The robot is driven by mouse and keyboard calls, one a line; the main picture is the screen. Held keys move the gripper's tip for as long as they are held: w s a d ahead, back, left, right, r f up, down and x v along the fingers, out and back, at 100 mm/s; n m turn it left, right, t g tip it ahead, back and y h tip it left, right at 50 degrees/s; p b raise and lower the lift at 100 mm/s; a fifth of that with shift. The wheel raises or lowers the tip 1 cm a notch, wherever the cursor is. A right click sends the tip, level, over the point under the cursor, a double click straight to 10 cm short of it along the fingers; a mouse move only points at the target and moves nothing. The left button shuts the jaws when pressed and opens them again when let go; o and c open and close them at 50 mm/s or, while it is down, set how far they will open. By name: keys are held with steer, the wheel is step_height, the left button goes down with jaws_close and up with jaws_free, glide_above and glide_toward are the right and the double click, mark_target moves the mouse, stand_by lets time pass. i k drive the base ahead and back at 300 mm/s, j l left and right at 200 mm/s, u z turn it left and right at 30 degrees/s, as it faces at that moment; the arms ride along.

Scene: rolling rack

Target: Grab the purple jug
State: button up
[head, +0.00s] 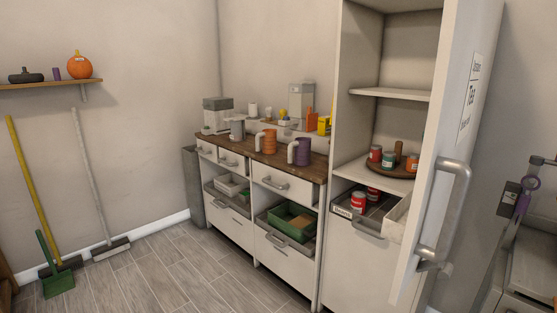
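The purple jug (303,151) stands upright on the wooden top of the low cabinet (318,169), near its right end by the tall cupboard. Its pale handle (292,152) is on the left side, toward the orange jug. The orange jug (270,142), also with a pale handle, stands just left of it. A grey jug (237,130) is farther left on the same top. My gripper is not in this view.
The tall cupboard's open door (452,130) juts forward at the right of the counter. Below the jugs, a drawer holding a green bin (280,224) is pulled out. Yellow and orange items stand behind the jugs. The floor (185,270) at left front is clear.

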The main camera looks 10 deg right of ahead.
mark_target(302, 145)
steer(key=i+j+u, duration=0.1)
steer(key=i+u, duration=0.25)
steer(key=i+j+u, duration=0.1)
steer(key=u, duration=0.25)
steer(key=i, duration=2.1)
steer(key=i+z, duration=0.25)
steer(key=z, duration=0.15)
steer(key=i+z, duration=0.25)
steer(key=z, duration=0.15)
steer(key=i+j+z, duration=0.2)
steer(key=z, duration=0.85)
steer(key=i+j, duration=0.15)
steer(key=j, duration=0.2)
steer(key=i+j, duration=0.15)
steer(key=j, duration=0.15)
